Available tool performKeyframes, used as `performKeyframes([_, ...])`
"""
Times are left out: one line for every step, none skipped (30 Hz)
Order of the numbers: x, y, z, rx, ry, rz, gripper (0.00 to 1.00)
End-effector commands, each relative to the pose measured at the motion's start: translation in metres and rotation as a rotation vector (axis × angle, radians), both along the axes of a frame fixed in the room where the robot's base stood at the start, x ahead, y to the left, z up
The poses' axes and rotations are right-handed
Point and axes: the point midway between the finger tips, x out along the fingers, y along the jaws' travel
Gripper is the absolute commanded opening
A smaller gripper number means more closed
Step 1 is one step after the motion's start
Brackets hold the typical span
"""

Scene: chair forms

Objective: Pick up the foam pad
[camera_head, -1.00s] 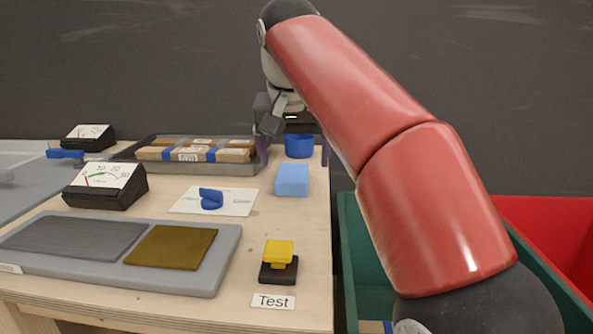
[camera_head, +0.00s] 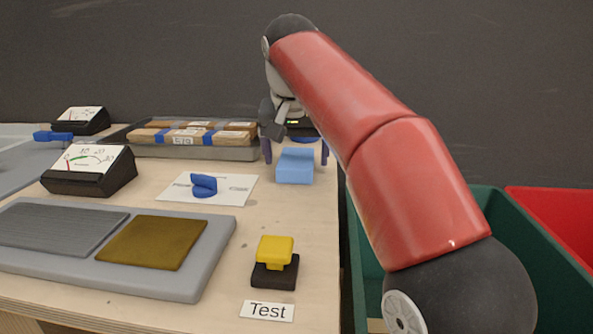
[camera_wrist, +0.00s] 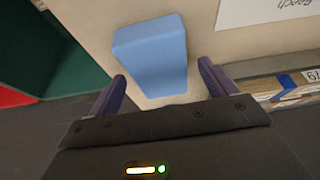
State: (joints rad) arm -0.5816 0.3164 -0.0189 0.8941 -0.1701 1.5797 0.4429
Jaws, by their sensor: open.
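The foam pad is most likely the light blue block (camera_head: 295,167) near the right edge of the table. It also fills the upper middle of the wrist view (camera_wrist: 152,55). My gripper (camera_head: 297,156) is open, with its purple fingers apart at the far side of the block. In the wrist view my two fingertips (camera_wrist: 162,82) stand on either side of the block's near end. The block lies on the table and is not held. I cannot tell the exact height of the fingers above the table.
A grey tray of wrapped packs (camera_head: 215,153) is to the left. A card with a blue knob (camera_head: 237,190), a yellow button (camera_head: 275,252) and a meter (camera_head: 90,172) are nearer. Green (camera_head: 480,205) and red bins stand right.

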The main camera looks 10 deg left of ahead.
Motion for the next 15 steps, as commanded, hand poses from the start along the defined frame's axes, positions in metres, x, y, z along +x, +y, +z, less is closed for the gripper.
performKeyframes([0.0010, -0.0001, -0.0038, 0.000, 0.000, 0.000, 0.85])
performKeyframes([0.0014, -0.0001, -0.0039, 0.000, -0.001, 0.000, 0.85])
performKeyframes([0.0015, 0.0000, -0.0034, 0.001, -0.002, 0.000, 0.85])
performKeyframes([0.0014, 0.0000, -0.0030, 0.001, -0.002, 0.000, 0.85])
performKeyframes([0.0015, 0.0000, -0.0028, 0.001, -0.002, 0.000, 0.85])
performKeyframes([0.0015, -0.0001, -0.0028, 0.001, -0.002, 0.000, 0.85])
performKeyframes([0.0015, 0.0000, -0.0028, 0.001, -0.002, 0.000, 0.85])
performKeyframes([0.0014, 0.0000, -0.0027, 0.001, -0.002, 0.000, 0.81])
performKeyframes([0.0013, 0.0000, -0.0027, 0.001, -0.001, 0.000, 0.75])
performKeyframes([0.0013, 0.0000, -0.0026, 0.001, -0.002, 0.000, 0.71])
performKeyframes([0.0013, 0.0000, -0.0026, 0.001, -0.001, 0.000, 0.68])
performKeyframes([0.0013, 0.0000, -0.0026, 0.001, -0.001, 0.000, 0.62])
performKeyframes([0.0013, 0.0000, -0.0025, 0.001, -0.001, 0.000, 0.58])
performKeyframes([0.0013, 0.0000, -0.0025, 0.001, -0.001, 0.000, 0.54])
performKeyframes([0.0013, 0.0000, -0.0025, 0.001, -0.001, 0.000, 0.49])
